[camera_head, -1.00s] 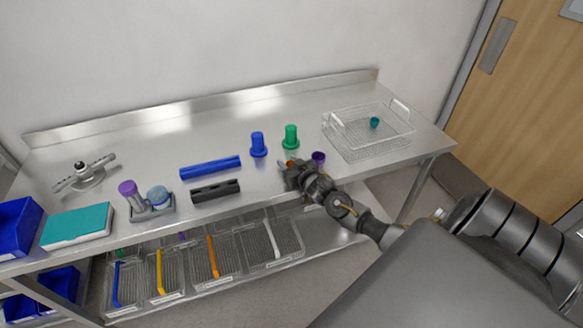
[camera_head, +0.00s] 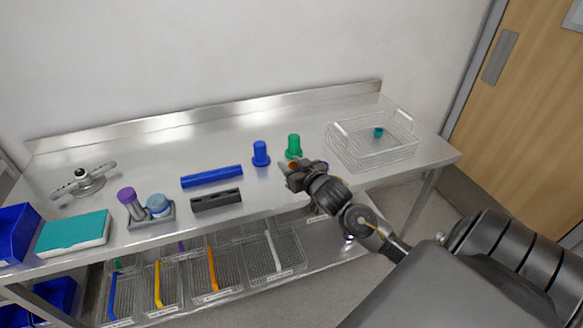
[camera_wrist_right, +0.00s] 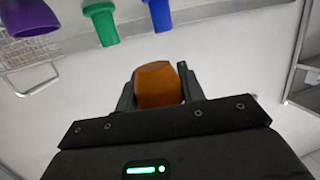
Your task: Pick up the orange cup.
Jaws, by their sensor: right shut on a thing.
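The orange cup (camera_wrist_right: 157,86) sits between the two fingers of my right gripper (camera_wrist_right: 158,88) in the right wrist view, and the gripper is shut on it. In the head view my right gripper (camera_head: 286,167) is over the front part of the steel table, and only a small bit of the orange cup (camera_head: 294,163) shows at its fingers. I cannot tell for sure how far the cup is from the tabletop. My left gripper is not in view.
A green cup (camera_head: 293,147) and a blue cup (camera_head: 260,154) stand just behind. A purple cup (camera_wrist_right: 28,20) is close by, mostly hidden by my arm in the head view. A wire basket (camera_head: 345,152) with a teal cup (camera_head: 378,132) stands right.

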